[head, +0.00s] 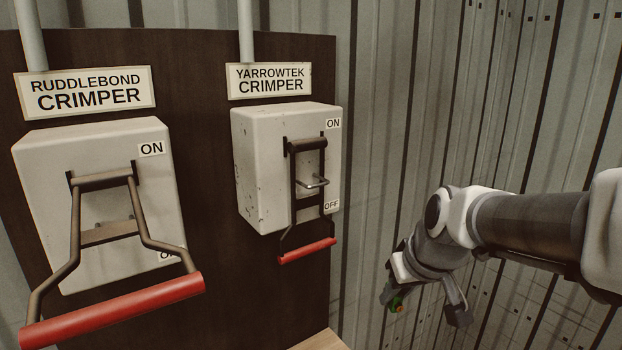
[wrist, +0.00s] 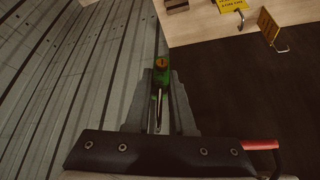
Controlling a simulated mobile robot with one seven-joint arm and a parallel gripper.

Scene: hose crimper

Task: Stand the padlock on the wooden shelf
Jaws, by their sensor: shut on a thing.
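My gripper (wrist: 162,84) is shut on a green padlock (wrist: 161,76) with a brass-coloured end, and a thin metal shackle runs back between the fingers in the wrist view. In the head view my gripper (head: 428,307) hangs right of the Yarrowtek crimper, with a bit of the green padlock (head: 397,302) showing at a fingertip. The wooden shelf (wrist: 200,30) fills the top right of the wrist view, apart from the padlock. Only a pale corner of the shelf (head: 321,342) shows at the bottom of the head view.
Yellow lockout tags (wrist: 268,26) with hooks and a brown block (wrist: 177,6) are on or near the shelf. The Yarrowtek crimper switch (head: 265,170) and its red handle (head: 307,251) stick out of the dark board. The Ruddlebond switch (head: 90,200) is further left. Corrugated wall stands behind my arm.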

